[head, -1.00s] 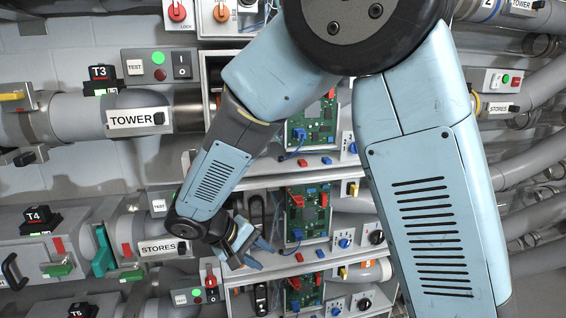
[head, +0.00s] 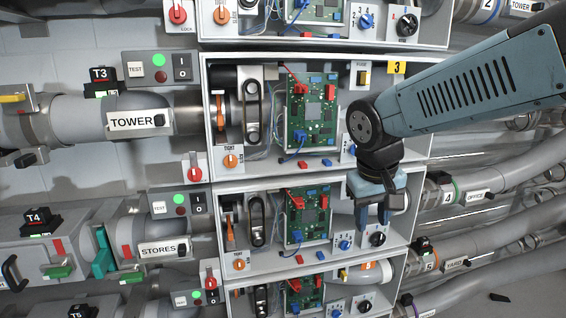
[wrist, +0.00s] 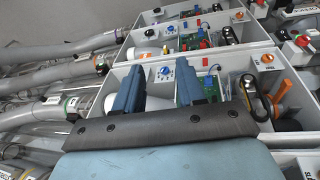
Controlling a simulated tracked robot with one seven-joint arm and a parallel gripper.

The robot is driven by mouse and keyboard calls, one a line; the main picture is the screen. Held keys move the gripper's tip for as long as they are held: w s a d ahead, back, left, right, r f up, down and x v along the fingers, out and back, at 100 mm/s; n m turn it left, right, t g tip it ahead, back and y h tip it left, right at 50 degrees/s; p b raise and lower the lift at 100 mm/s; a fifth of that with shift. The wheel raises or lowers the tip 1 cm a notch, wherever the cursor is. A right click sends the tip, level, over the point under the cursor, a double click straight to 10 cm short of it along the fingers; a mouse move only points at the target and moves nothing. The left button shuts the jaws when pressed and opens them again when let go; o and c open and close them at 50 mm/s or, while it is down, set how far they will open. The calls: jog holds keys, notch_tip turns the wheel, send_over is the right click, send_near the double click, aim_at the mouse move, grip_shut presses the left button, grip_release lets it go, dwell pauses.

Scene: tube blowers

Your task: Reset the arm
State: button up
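My gripper (head: 373,218) is at the right side of the blower panels in the head view, pointing down in front of the STORES panel (head: 415,203). My arm comes in from the right edge. In the wrist view my gripper (wrist: 160,78) has its two blue fingers spread apart with nothing between them. Behind the fingers is an open panel box (wrist: 235,57) with a blue knob and a green circuit board (wrist: 212,88). I cannot tell whether the fingers touch the panel.
The TOWER panel (head: 204,72), with its circuit board (head: 312,110) and yellow 3 tag (head: 397,68), is above my gripper. Grey pipes (head: 530,222) run along the right. The TOWER tube (head: 85,118) and STORES label (head: 160,249) are at the left.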

jog(key=s+d+r+m+t+y, duration=0.1)
jog(key=s+d+r+m+t, duration=0.1)
jog(key=s+d, duration=0.4)
jog(key=shift+s+r+t, duration=0.5)
jog(key=shift+s+r, duration=0.05)
jog(key=shift+r, duration=0.35)
